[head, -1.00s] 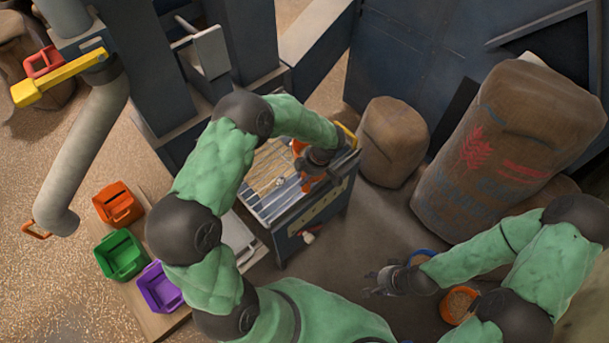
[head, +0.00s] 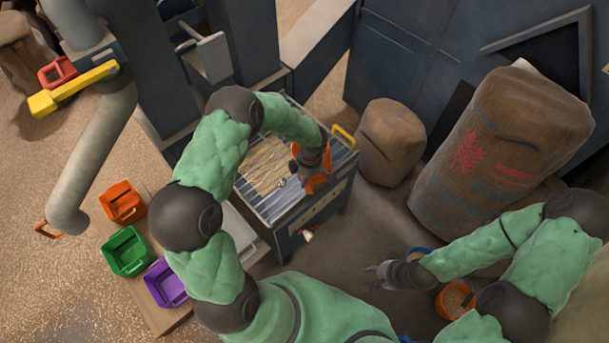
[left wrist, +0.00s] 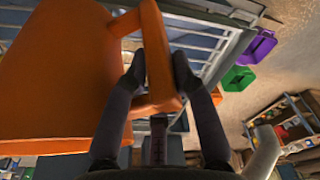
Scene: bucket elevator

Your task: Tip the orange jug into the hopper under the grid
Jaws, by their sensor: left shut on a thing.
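The orange jug (head: 318,180) is over the right part of the slatted grid (head: 290,205) on the hopper (head: 318,208), partly behind my left gripper (head: 308,165). My left gripper is shut on its handle; the left wrist view shows the two fingers (left wrist: 160,75) on either side of the orange handle, with the jug body (left wrist: 60,75) to the left. The jug looks tilted; its mouth and contents are hidden. Pale grain (head: 263,165) lies on or under the grid's left part. My right gripper (head: 374,277) is empty, its fingers apart, low over the floor.
Orange (head: 122,203), green (head: 125,251) and purple (head: 165,284) bins stand on a board at left. Sacks (head: 500,150) stand at right.

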